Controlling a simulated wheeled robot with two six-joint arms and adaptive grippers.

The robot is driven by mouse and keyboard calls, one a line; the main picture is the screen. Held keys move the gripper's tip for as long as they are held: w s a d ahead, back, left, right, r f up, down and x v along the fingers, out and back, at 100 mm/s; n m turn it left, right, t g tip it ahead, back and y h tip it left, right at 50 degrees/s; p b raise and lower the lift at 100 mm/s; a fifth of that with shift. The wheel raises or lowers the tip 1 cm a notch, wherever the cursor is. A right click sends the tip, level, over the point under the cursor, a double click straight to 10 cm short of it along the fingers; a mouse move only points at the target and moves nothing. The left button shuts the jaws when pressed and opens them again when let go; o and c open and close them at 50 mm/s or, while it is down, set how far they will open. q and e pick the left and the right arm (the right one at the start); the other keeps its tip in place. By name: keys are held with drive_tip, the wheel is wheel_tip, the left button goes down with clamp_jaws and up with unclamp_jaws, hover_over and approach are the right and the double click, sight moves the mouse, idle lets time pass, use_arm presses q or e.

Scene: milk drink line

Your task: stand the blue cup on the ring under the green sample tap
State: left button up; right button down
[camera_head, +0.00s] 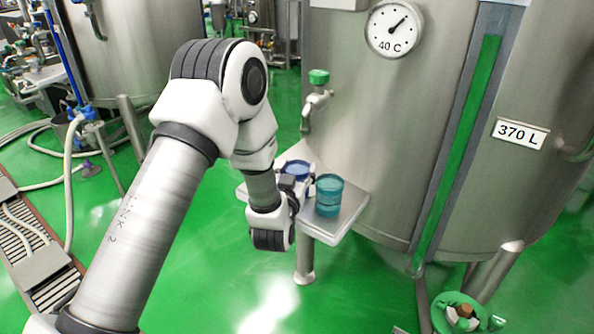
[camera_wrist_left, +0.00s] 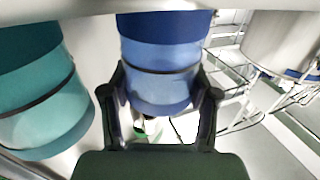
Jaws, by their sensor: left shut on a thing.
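The blue cup (camera_head: 297,167) shows at the small steel shelf (camera_head: 345,215) in the head view, its lower part hidden by my left gripper (camera_head: 291,184). In the left wrist view the blue cup (camera_wrist_left: 163,60) sits between the two fingers of my left gripper (camera_wrist_left: 160,105), which is shut on it. I cannot tell whether its base touches the shelf. The green sample tap (camera_head: 318,88) sticks out from the tank above the shelf. The ring under it is not visible; my arm covers part of that area. My right gripper is not in view.
A teal cup (camera_head: 328,196) stands on the shelf close beside the blue cup; it also shows in the left wrist view (camera_wrist_left: 40,90). The large steel tank (camera_head: 400,120) rises right behind the shelf. A green bucket (camera_head: 443,318) with things in it stands at the lower right.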

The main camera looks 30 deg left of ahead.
use_arm(q)
drive_tip(key=shift+s+f, duration=0.1)
drive_tip(key=shift+f, duration=0.05)
drive_tip(key=o, duration=0.8)
